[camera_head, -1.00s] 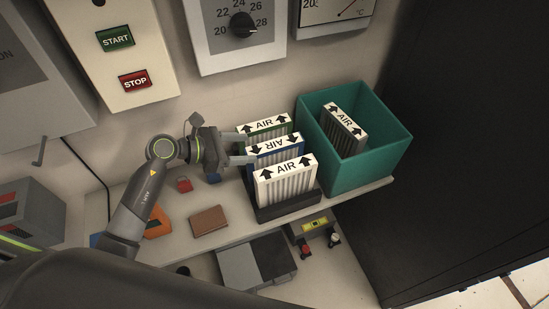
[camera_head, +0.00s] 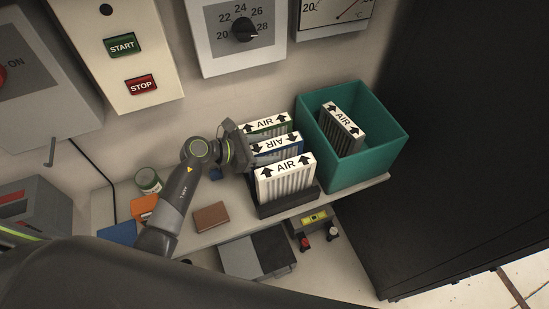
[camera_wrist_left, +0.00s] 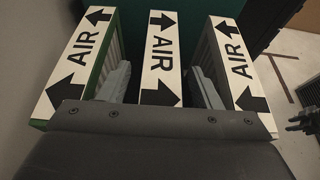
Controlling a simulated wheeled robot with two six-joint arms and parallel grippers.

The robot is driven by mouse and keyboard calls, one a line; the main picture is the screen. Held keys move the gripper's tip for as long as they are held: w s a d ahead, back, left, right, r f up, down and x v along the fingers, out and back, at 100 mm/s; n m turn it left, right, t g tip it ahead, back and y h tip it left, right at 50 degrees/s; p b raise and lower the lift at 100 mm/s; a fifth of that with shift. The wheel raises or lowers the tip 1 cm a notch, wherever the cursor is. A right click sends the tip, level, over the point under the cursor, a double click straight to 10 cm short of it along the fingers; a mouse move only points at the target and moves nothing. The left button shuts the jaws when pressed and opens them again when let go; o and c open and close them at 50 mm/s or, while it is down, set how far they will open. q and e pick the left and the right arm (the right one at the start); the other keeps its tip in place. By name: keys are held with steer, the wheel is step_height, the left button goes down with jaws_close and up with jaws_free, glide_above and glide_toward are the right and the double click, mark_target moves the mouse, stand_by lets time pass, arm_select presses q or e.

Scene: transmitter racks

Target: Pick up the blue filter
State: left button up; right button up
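The blue filter (camera_head: 277,145) stands upright as the middle one of three white-topped filters marked AIR. The green filter (camera_head: 265,126) is behind it and a white filter (camera_head: 285,178) in front. My left gripper (camera_head: 243,150) is at the left end of the blue filter; its fingertips are hidden there. In the left wrist view, its two fingers (camera_wrist_left: 161,88) lie in the gaps on either side of the middle filter (camera_wrist_left: 160,45). A gap shows between each finger and that filter, so the gripper looks open.
A dark holder (camera_head: 290,208) carries the filters. A teal bin (camera_head: 372,160) with another filter (camera_head: 343,128) stands close on the right. A brown block (camera_head: 211,216) and a can (camera_head: 148,181) are on the shelf. The control panels are on the wall behind.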

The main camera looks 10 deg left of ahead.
arm_select(q)
jaws_close()
